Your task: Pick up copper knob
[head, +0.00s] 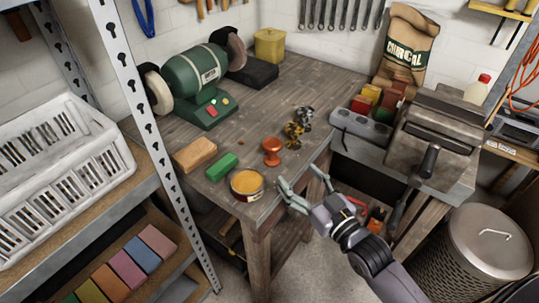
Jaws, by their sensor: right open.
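The copper knob (272,152), orange-red with a rounded top and a wider foot, stands upright on the wooden workbench (250,122) near its front right edge. My right gripper (297,175) comes in from the lower right. Its two fingers are spread and empty, at the bench's edge. The fingertips are below and to the right of the knob in the picture, apart from it. My left gripper is not in the picture.
An open round tin (247,185) with orange contents, a green block (221,167) and a tan block (195,154) lie left of the knob. Small brass and dark parts (298,122) lie behind it. A green bench grinder (194,82) stands farther back. A grey box (361,129) is at right.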

